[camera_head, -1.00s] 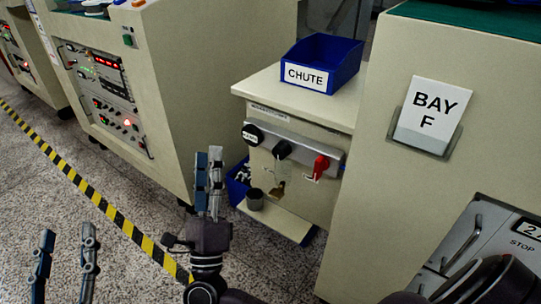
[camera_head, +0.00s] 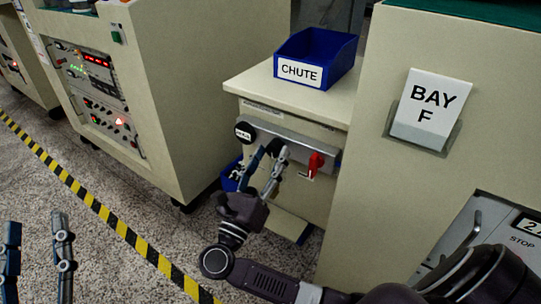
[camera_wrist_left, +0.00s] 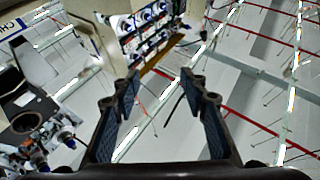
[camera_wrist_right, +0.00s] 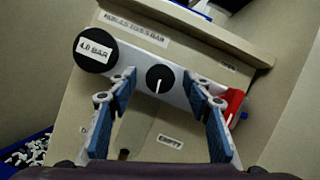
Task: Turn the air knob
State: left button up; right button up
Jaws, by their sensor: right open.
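The air knob is a black round knob with a white line (camera_wrist_right: 160,79) on a light grey bar on the front of the beige cabinet. In the right wrist view it sits between the two fingertips of my right gripper (camera_wrist_right: 160,85), which is open. In the head view my right gripper (camera_head: 270,160) is in front of the bar and hides most of the knob. I cannot tell whether the fingers touch it. My left gripper (camera_head: 37,240) is open and empty at the lower left, away from the cabinet; its parted fingers also show in the left wrist view (camera_wrist_left: 160,80).
A black gauge marked 4.0 BAR (camera_wrist_right: 94,50) is left of the knob, a red handle (camera_wrist_right: 228,104) right of it. A blue CHUTE bin (camera_head: 317,60) stands on the cabinet (camera_head: 250,84). The BAY F panel (camera_head: 432,108) is close on the right. Striped floor tape (camera_head: 90,200) runs left.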

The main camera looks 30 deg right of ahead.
jog(key=shift+w+d+r, duration=0.15)
jog(key=shift+d, duration=0.1)
